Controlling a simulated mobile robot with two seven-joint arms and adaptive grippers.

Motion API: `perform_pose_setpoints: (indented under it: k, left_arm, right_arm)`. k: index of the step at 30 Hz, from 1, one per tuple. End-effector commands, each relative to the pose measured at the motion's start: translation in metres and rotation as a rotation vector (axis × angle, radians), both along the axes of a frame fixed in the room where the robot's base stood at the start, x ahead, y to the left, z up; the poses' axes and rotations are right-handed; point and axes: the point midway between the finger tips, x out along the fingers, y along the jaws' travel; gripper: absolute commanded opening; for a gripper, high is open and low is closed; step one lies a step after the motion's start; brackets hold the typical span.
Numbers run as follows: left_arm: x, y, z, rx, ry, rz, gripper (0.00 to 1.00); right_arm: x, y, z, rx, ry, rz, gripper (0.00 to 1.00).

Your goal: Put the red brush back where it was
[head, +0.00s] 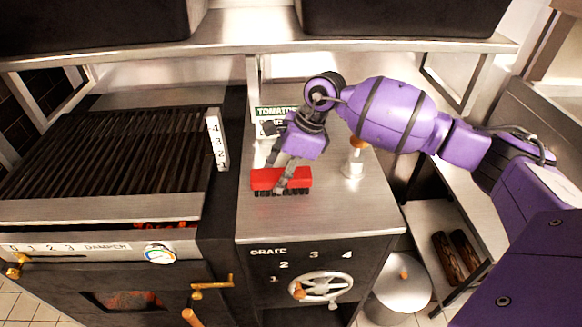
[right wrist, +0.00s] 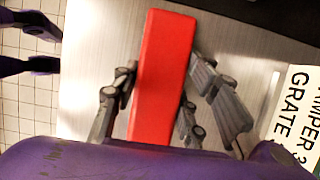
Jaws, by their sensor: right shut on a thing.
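The red brush (head: 262,179) has a red block body and dark bristles facing down. It is at the steel counter (head: 330,215) to the right of the grill; I cannot tell whether the bristles touch the steel. My right gripper (head: 282,178) reaches down from above and is shut on the brush, one finger on each long side. The right wrist view shows the red body (right wrist: 163,75) between the two fingers (right wrist: 155,105). My left gripper is not clearly seen in the head view.
The grill grate (head: 110,150) lies to the left, with a numbered white strip (head: 217,140) at its edge. A tomato label (head: 276,114) stands behind my gripper. A wooden-topped shaker (head: 354,160) stands to the right.

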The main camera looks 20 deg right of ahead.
Motion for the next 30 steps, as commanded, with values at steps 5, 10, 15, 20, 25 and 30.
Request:
perform_pose_setpoints:
  k: [5,10,15,20,25,30]
  left_arm:
    - [-0.002,0.001,-0.002,0.002,0.005,0.001,0.71]
    - [-0.002,0.001,-0.002,0.002,0.005,0.002,0.71]
    - [-0.002,0.001,-0.001,0.002,0.003,0.003,0.71]
    - [0.000,0.001,0.002,0.002,-0.002,0.003,0.71]
    - [-0.002,0.001,-0.001,0.001,0.002,0.004,0.71]
    - [-0.004,0.001,-0.005,0.002,0.008,0.003,0.71]
  right_arm:
    - [0.000,0.000,-0.003,0.000,0.000,0.000,0.45]
    - [0.000,0.000,-0.002,0.000,-0.001,0.000,0.59]
    - [0.000,0.000,-0.002,0.000,0.000,0.000,0.59]
    - [0.001,-0.001,0.004,0.000,-0.003,0.000,0.59]
    - [-0.002,-0.011,0.026,-0.003,-0.003,-0.001,0.59]
    - [-0.006,-0.025,0.061,-0.002,-0.005,-0.001,0.59]
